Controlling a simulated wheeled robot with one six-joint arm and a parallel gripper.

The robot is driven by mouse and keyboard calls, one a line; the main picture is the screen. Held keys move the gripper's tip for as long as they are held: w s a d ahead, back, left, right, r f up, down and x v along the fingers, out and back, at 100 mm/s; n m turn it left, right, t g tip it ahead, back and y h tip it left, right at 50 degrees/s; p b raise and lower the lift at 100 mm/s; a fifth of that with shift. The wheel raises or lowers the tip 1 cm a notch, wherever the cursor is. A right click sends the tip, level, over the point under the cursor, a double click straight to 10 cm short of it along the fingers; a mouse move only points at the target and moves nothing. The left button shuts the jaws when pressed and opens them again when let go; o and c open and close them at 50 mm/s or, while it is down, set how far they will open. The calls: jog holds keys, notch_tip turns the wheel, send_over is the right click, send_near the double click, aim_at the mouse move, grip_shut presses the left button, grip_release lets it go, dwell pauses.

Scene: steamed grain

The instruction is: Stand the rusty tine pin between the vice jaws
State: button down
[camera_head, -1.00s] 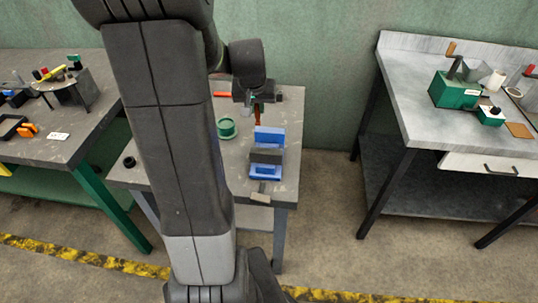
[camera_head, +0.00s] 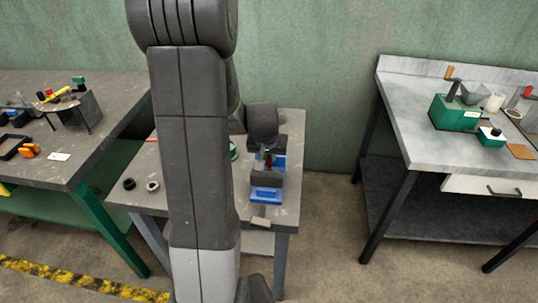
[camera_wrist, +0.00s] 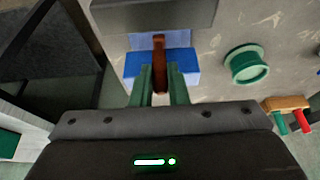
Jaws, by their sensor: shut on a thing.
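My gripper (camera_wrist: 161,82) is shut on the rusty tine pin (camera_wrist: 160,62), a reddish-brown bar held between its green fingers in the wrist view. The vice has blue blocks (camera_wrist: 184,62) and a dark grey jaw (camera_wrist: 155,14). The pin overlaps the near blue block and reaches towards the gap before the grey jaw. In the head view my gripper (camera_head: 268,157) is over the back of the vice (camera_head: 266,194). My wrist hides part of the vice there. I cannot tell how deep the pin's lower end is or whether it touches a jaw.
A green round container (camera_wrist: 246,66) stands beside the vice on the grey table. A red-and-green tool (camera_wrist: 289,113) lies near it. Two small rings, one dark (camera_head: 129,184) and one pale (camera_head: 152,186), are at the table's left. Another bench (camera_head: 430,146) stands to the right.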

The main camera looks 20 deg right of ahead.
jog(key=shift+f, duration=0.2)
jog(key=c, duration=1.4)
grip_release()
jog(key=shift+r, duration=0.1)
jog(key=shift+r, duration=0.35)
jog(key=v, duration=1.1)
jog(key=shift+s+r, duration=0.2)
jog(key=shift+r, duration=0.05)
jog(key=shift+a, duration=0.15)
